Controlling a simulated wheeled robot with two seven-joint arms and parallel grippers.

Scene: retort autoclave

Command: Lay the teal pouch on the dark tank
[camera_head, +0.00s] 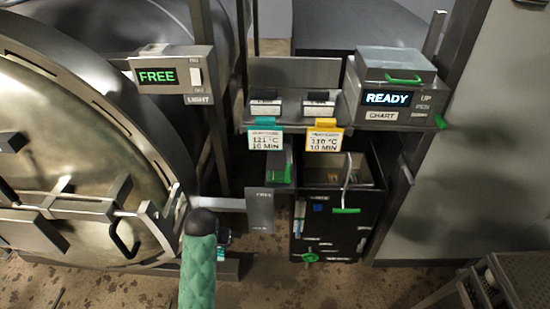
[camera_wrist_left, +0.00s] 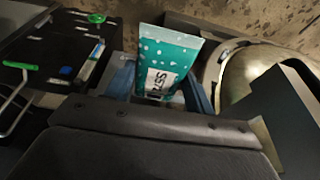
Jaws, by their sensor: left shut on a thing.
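The teal pouch (camera_wrist_left: 168,55), with white dots and a white label, stands up between the blue fingers of my left gripper (camera_wrist_left: 160,85), which is shut on its lower part. In the head view the left gripper (camera_head: 222,240) is mostly hidden behind my green-sleeved arm; only a small blue-teal patch shows there. The dark tank (camera_head: 325,238) is a black box right of the gripper, with a green-gripped handle and green valve at its front. It also shows at the left of the left wrist view (camera_wrist_left: 40,48), apart from the pouch. My right gripper is not in view.
A grey FREE plate (camera_head: 260,210) stands between gripper and tank. The round autoclave door (camera_head: 75,150) fills the left.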

